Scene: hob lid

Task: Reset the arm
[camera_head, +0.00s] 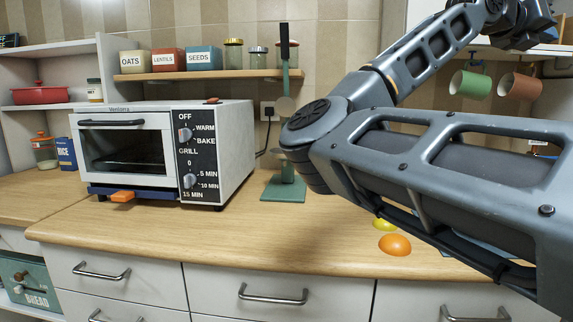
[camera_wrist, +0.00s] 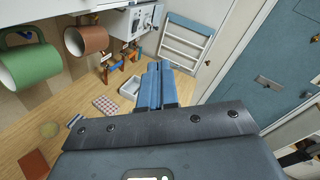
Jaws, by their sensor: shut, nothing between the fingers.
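My arm fills the right half of the head view, its elbow in front of the counter and its forearm rising to the upper right corner. My gripper (camera_wrist: 156,88) shows in the wrist view with its two blue fingers together and nothing between them. It is in the air, with the counter and hanging mugs to its left in that picture. In the head view my gripper cannot be made out; only the wrist end shows at the top right.
A white toaster oven (camera_head: 165,150) stands on the wooden counter (camera_head: 180,232). A green stand (camera_head: 284,190) is beside it, partly behind my elbow. An orange half-round thing (camera_head: 395,245) lies below my arm. Green (camera_head: 470,83) and brown (camera_head: 520,87) mugs hang at the right.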

